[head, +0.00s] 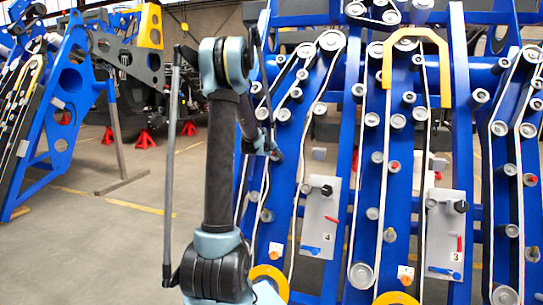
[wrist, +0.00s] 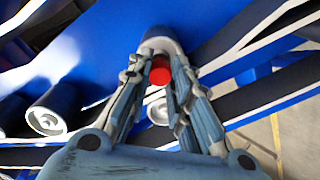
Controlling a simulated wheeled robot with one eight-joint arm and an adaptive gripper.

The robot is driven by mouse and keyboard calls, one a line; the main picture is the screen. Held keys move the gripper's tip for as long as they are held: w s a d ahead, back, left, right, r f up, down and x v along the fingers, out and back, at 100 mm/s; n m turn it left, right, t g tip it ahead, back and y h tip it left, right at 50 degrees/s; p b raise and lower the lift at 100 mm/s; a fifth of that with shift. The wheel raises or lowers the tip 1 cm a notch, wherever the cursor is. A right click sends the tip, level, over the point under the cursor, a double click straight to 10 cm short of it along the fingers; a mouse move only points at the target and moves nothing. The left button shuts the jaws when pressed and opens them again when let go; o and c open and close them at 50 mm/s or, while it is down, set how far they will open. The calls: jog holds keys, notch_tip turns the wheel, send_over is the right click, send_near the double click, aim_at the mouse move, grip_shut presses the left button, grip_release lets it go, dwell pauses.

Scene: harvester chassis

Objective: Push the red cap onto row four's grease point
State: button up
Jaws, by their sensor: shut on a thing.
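The red cap (wrist: 160,76) shows as a small red round face between the fingertips of my gripper (wrist: 158,66) in the wrist view. My gripper is shut on it. A grey rounded cylinder end (wrist: 160,42) lies just beyond the fingertips against the blue frame; I cannot tell if it is the grease point or whether the cap touches it. In the head view, the plate marked 4 (head: 313,232) stands right of my arm. My gripper is mostly hidden behind my arm there, and row four's grease point cannot be made out.
Blue row frames with belts and grey rollers (head: 362,275) surround the work area. A plate marked 3 (head: 440,262) stands further right, and a yellow bracket (head: 417,33) above. Red pieces (head: 394,166) sit on neighbouring rows. Open floor (head: 110,240) lies to the left.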

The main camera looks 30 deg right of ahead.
jog(key=shift+w+d+f, duration=0.2)
jog(key=shift+w+d, duration=0.05)
jog(key=shift+d, duration=0.05)
jog(key=o, duration=0.8)
jog(key=shift+c, duration=0.2)
jog(key=v, duration=1.2)
jog(key=shift+f, duration=0.1)
dwell(0.4)
